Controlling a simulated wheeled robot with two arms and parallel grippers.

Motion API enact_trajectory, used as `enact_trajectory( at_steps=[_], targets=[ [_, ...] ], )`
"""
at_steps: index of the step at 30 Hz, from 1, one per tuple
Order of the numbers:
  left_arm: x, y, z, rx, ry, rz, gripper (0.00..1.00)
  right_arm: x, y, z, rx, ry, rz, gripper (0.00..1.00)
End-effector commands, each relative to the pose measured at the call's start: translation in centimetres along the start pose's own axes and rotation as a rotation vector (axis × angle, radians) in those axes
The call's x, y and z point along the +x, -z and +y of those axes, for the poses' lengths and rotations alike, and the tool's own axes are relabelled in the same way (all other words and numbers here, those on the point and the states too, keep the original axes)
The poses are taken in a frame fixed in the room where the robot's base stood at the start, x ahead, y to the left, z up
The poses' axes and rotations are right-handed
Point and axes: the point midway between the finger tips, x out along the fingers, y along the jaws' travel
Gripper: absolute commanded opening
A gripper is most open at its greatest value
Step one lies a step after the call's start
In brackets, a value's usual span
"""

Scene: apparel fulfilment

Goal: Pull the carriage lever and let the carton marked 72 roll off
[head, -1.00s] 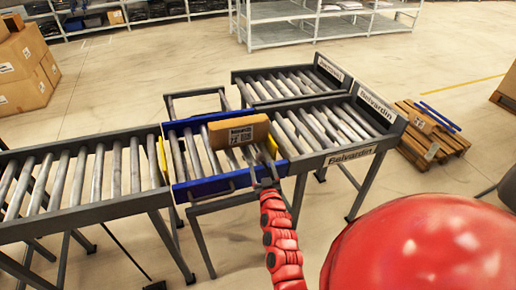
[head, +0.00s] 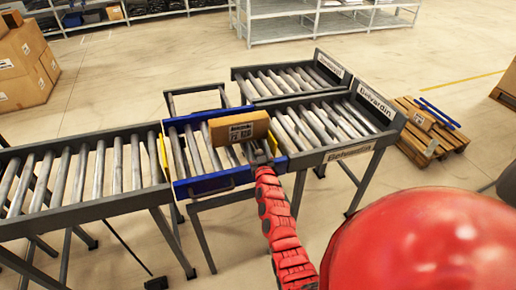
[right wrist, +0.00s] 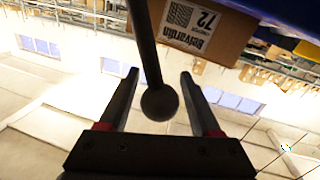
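The brown carton marked 72 (head: 239,128) sits on the rollers of the blue-framed carriage (head: 214,184). In the right wrist view the carton (right wrist: 205,30) shows upside down at the top, with its 72 label legible. The carriage lever (right wrist: 158,100) is a dark rod with a ball knob, and the knob lies between the fingers of my right gripper (right wrist: 158,98). The fingers are apart, with a visible gap on each side of the knob. In the head view my right gripper (head: 259,154) is at the carriage's front right, partly hiding the lever. My left gripper is out of view.
A roller conveyor (head: 90,214) meets the carriage's left side. Two roller lanes (head: 330,122) with Belvardin end plates lie to its right. A wooden pallet (head: 430,142) stands beyond them, and stacked cartons (head: 22,68) stand at far left.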

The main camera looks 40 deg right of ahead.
Motion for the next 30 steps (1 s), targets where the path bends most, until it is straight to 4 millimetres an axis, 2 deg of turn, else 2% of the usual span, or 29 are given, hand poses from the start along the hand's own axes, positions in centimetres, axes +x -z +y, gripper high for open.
enact_trajectory(
  at_steps=[1,10,30],
  targets=[
    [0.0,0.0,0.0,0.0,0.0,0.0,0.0,0.0,0.0,0.0,0.0,0.0,0.0,0.53],
    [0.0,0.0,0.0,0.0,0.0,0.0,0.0,-0.01,0.01,0.0,0.0,0.0,0.0,0.0],
    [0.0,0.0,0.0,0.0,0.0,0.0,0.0,-0.01,0.03,0.0,0.0,0.0,0.001,0.0]
  ],
)
